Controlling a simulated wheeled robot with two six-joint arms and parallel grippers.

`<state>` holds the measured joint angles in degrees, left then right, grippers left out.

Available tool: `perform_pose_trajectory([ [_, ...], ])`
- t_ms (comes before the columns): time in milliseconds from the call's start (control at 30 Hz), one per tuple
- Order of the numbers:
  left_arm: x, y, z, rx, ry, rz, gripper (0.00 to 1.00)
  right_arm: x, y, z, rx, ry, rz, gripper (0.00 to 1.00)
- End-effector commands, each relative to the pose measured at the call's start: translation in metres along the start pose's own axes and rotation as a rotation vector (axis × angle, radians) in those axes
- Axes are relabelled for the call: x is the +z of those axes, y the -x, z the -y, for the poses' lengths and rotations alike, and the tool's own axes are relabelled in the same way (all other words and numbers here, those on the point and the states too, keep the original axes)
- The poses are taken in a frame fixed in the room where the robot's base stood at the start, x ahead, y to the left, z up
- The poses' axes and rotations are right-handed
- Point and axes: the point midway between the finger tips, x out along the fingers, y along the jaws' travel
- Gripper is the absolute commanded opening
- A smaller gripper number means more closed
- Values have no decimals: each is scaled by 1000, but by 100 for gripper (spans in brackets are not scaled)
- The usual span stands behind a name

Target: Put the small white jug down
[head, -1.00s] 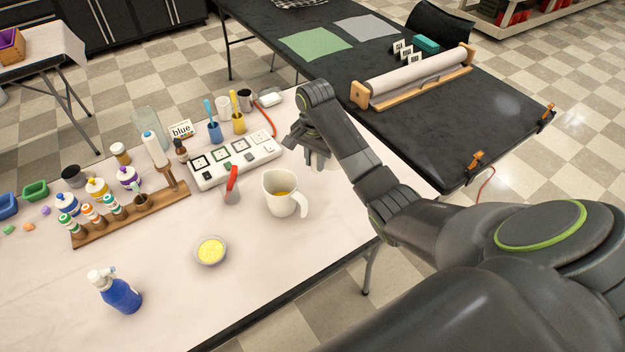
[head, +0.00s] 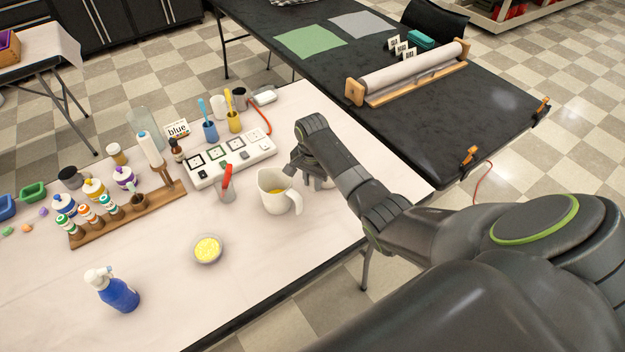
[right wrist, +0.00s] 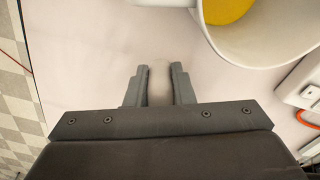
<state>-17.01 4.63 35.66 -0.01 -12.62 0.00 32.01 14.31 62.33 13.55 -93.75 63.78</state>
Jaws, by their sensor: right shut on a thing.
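My right gripper (head: 316,182) is low over the right part of the white-covered table, just behind and right of a larger white jug (head: 272,200) with yellow inside. In the right wrist view its fingers (right wrist: 158,88) are shut on a pale, rounded thing (right wrist: 158,80), which I take for the small white jug. Most of it is hidden by the gripper, and I cannot tell whether it touches the table. The larger jug (right wrist: 262,45) is close by at the upper right of that view, apart from the fingers. My left gripper is not in view.
A white socket strip (head: 231,160), a red-handled tool (head: 226,183) and a bowl with yellow (head: 207,249) stand left of the larger jug. A blue spray bottle (head: 118,293) is at front left. The table's right edge is near my arm. The cloth at front right is clear.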

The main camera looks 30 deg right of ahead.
Motion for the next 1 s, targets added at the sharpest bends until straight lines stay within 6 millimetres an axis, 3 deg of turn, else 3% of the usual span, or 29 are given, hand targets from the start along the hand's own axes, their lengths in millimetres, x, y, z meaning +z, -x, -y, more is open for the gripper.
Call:
perform_pose_trajectory([
  [67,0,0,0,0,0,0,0,0,-2,0,-1,0,0,0],
  [100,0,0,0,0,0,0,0,0,-2,0,0,0,0,24],
  [267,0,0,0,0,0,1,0,0,-2,0,0,0,0,43],
  [667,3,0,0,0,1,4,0,-1,7,1,-2,0,-2,43],
  [1000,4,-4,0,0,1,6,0,-1,73,1,-5,1,-4,43],
])
